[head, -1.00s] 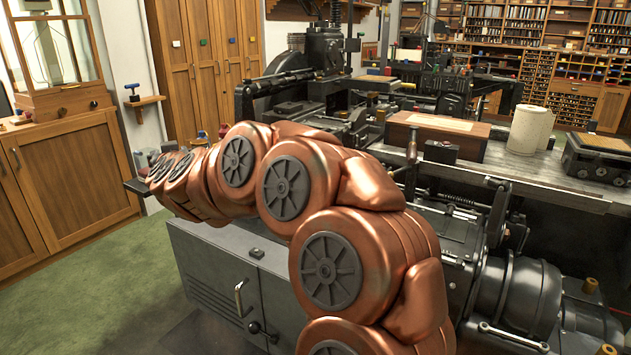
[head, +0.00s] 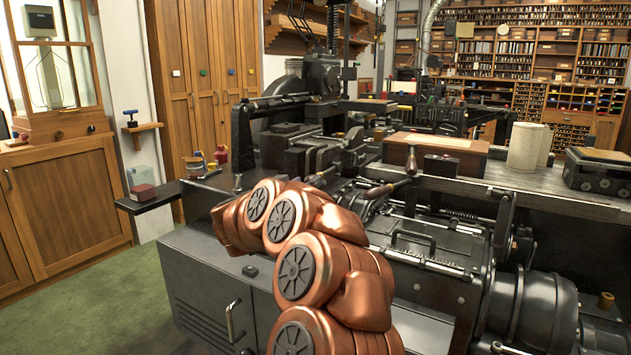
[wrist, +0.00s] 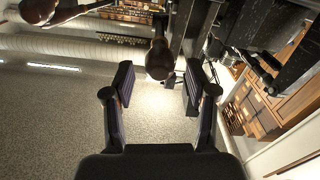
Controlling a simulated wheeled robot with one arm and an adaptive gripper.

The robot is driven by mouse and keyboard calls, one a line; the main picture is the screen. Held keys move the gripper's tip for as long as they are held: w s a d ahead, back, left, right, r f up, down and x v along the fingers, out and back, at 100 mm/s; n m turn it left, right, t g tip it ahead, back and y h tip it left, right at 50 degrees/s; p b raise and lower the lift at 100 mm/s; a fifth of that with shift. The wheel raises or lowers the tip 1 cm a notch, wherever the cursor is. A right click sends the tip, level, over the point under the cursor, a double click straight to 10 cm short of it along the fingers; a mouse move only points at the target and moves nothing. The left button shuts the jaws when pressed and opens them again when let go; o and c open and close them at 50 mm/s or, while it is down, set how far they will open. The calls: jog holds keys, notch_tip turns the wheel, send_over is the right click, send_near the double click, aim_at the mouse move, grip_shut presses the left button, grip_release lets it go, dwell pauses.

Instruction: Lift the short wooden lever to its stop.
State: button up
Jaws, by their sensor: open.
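In the wrist view my gripper (wrist: 160,88) is open, with one dark finger on each side. A short lever with a rounded brown wooden knob (wrist: 160,60) reaches in between the fingertips, with gaps showing on both sides. I cannot tell its depth exactly. A second wooden handle (wrist: 40,10) is at the upper left. In the head view a brown wooden handle (head: 380,191) lies tilted over the machine, and a lever with an upright handle (head: 411,160) stands right of it. I cannot match these surely to the wrist view. My gripper is hidden in the head view.
The dark casting machine (head: 430,250) fills the middle and right. A wooden box (head: 435,150) and a pale roll (head: 525,145) stand on its bench. A dark shelf (head: 150,203) juts out at left with a red block (head: 142,192). Green floor (head: 80,310) is free at left.

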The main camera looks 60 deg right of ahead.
aim_at(325, 174)
jog(key=d+b, duration=0.1)
jog(key=d, duration=0.4)
jog(key=shift+w+d, duration=0.15)
jog(key=shift+d, duration=0.2)
grip_shut()
dwell(0.4)
